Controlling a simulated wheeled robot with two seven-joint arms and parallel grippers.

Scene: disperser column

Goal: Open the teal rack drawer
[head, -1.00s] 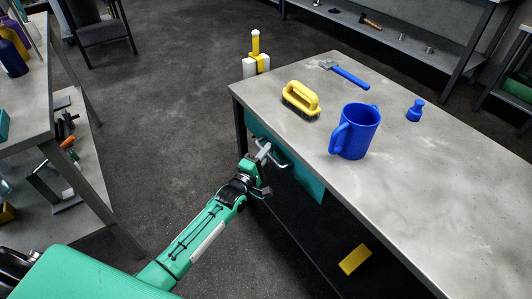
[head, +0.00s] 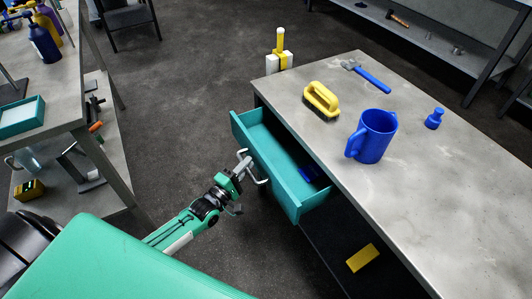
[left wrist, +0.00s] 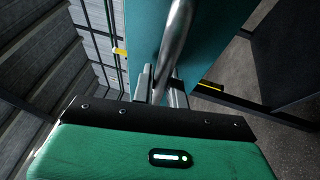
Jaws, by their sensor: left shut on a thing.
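The teal drawer (head: 287,183) stands pulled out from under the grey workbench (head: 440,185), with its inside showing. A dark blue item lies in it, partly hidden under the bench top. My left gripper (head: 243,162) is at the drawer's front, shut on its metal handle (head: 262,181). In the left wrist view the handle bar (left wrist: 176,45) passes between the fingers (left wrist: 158,84), with the teal front behind it. My right gripper is not in view.
A yellow brush (head: 321,98), a blue jug (head: 373,136), a hammer (head: 367,75) and a small blue bottle (head: 434,119) stand or lie on the bench top. A yellow block (head: 362,257) lies on the lower shelf. Another table (head: 50,112) is at the left. Floor between is clear.

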